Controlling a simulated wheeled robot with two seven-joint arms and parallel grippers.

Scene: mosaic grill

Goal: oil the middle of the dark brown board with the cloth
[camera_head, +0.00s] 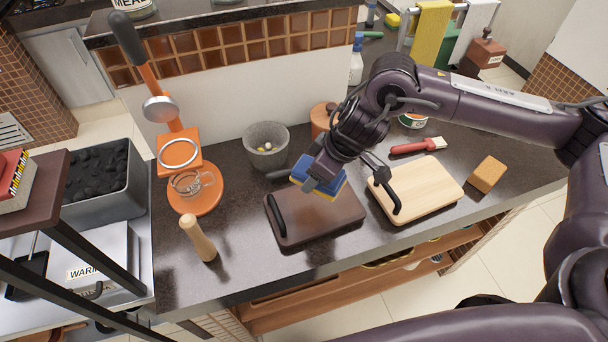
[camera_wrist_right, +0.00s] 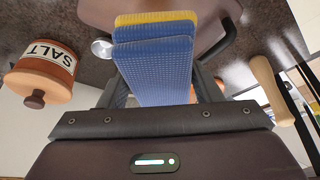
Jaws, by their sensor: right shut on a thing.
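The dark brown board (camera_head: 325,222) lies flat on the counter, with a black handle (camera_head: 277,215) at its left end. The cloth (camera_head: 331,183) is a blue folded pad with a yellow layer. My right gripper (camera_head: 314,182) is shut on the cloth and holds it at the board's back edge, near the middle of its length. I cannot tell whether the cloth touches the board. In the right wrist view the cloth (camera_wrist_right: 155,65) stretches ahead of the fingers toward the board (camera_wrist_right: 98,12). My left gripper is not in view.
A pale board (camera_head: 425,190) lies to the right, with a red brush (camera_head: 415,147) behind it and a wooden block (camera_head: 487,174) beside it. The counter's front strip is clear.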

